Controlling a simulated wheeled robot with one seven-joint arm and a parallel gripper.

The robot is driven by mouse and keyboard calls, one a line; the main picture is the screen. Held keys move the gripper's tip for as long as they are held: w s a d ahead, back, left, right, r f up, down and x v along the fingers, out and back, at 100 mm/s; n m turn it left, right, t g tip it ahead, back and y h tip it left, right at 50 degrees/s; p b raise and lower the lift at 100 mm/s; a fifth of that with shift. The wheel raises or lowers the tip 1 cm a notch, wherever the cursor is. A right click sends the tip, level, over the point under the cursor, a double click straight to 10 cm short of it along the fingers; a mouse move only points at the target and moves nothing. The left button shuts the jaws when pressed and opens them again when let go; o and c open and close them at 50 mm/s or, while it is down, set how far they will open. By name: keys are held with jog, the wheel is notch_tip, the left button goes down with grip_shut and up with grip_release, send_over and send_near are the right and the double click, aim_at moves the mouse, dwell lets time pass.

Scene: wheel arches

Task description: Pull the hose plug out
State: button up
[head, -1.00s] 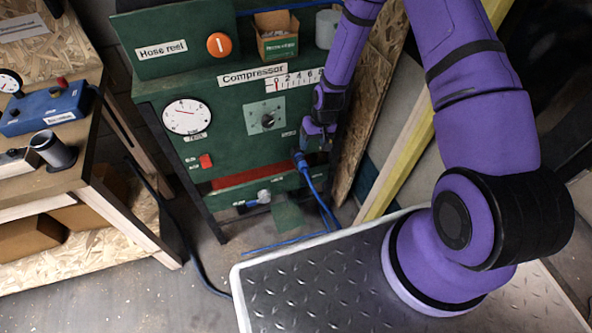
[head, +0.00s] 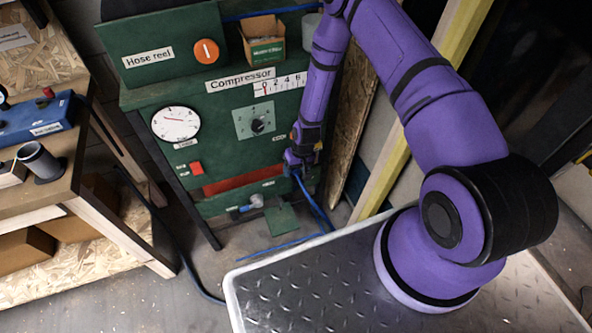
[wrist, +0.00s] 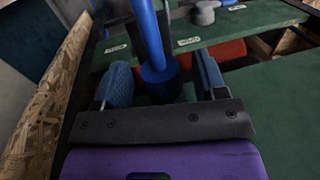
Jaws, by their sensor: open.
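The blue hose plug (wrist: 160,76), with its blue hose (wrist: 148,28), shows in the wrist view between the two blue-padded fingers of my gripper (wrist: 164,82). My gripper is open, with one finger on each side of the plug and dark gaps visible between. In the head view my gripper (head: 298,158) is at the lower right of the green compressor panel (head: 222,130) and hides the plug. The blue hose (head: 314,204) hangs below it to the floor.
A second fitting with a grey knob (head: 256,200) sits low on the panel. A red switch (head: 196,168) and a round gauge (head: 176,123) are to the left. A wooden workbench (head: 60,185) stands at far left. A yellow post (head: 385,180) is close on the right.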

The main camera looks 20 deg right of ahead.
jog(key=shift+f, duration=0.25)
grip_shut()
jog(key=shift+s, duration=2.55)
grip_release()
